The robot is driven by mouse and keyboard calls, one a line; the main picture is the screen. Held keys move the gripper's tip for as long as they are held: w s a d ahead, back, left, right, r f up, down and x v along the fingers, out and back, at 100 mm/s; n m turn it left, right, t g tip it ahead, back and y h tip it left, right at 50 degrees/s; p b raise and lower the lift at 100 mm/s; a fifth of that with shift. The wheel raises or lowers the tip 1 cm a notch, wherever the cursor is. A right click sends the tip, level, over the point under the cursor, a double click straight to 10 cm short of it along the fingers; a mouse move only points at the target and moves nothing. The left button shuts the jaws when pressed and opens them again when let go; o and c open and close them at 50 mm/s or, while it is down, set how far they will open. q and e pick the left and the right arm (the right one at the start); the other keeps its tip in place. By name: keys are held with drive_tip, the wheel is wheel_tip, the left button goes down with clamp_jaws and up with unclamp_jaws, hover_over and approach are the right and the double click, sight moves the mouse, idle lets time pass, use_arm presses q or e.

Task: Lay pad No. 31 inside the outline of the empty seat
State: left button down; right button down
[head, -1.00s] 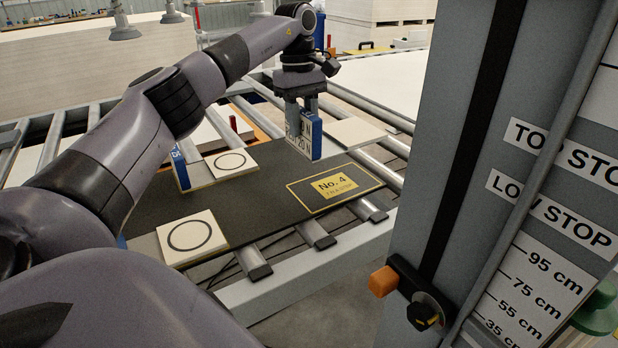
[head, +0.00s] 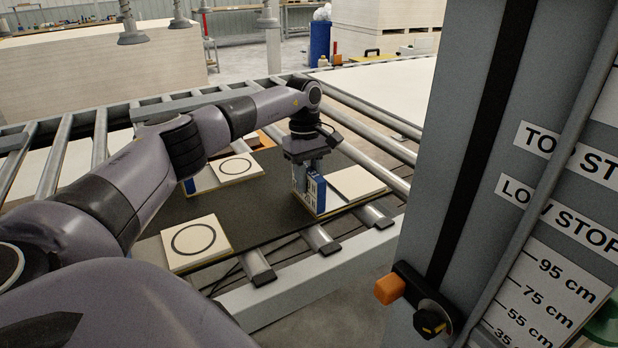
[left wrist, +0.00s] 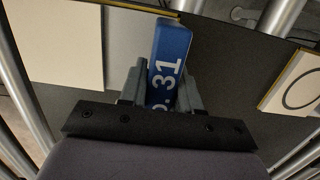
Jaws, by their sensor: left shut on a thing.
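My left gripper (head: 308,170) is shut on the blue upright block of pad No. 31 (head: 315,193), over the front right of the dark mat. In the left wrist view, the blue block (left wrist: 168,62) shows "31" between the fingers. The pad's pale plate (head: 357,184) reaches right from the block, looks about level and is low over the mat or on it; contact is hard to tell. A pale plate part (left wrist: 55,45) shows in the left wrist view. The empty seat's outline and its No. 4 label are hidden beneath. My right gripper is out of view.
Two pads with black rings, a front one (head: 194,241) and a farther one (head: 237,166), lie left on the dark mat (head: 262,211). Rollers (head: 320,240) surround it. A grey column with an orange knob (head: 389,288) stands at right. Suction cups (head: 131,33) hang back left.

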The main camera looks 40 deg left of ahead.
use_arm(q)
drive_tip(key=shift+f, duration=0.1)
drive_tip(key=c, duration=0.8)
unclamp_jaws()
drive_tip(key=r, duration=0.7)
drive_tip(key=a+r, duration=0.1)
drive_tip(key=r, duration=0.3)
drive_tip(key=shift+w+a+r+p, duration=0.1)
drive_tip(key=shift+w+r+p, duration=0.1)
drive_tip(key=shift+p, duration=0.1)
drive_tip(key=shift+r, duration=0.4)
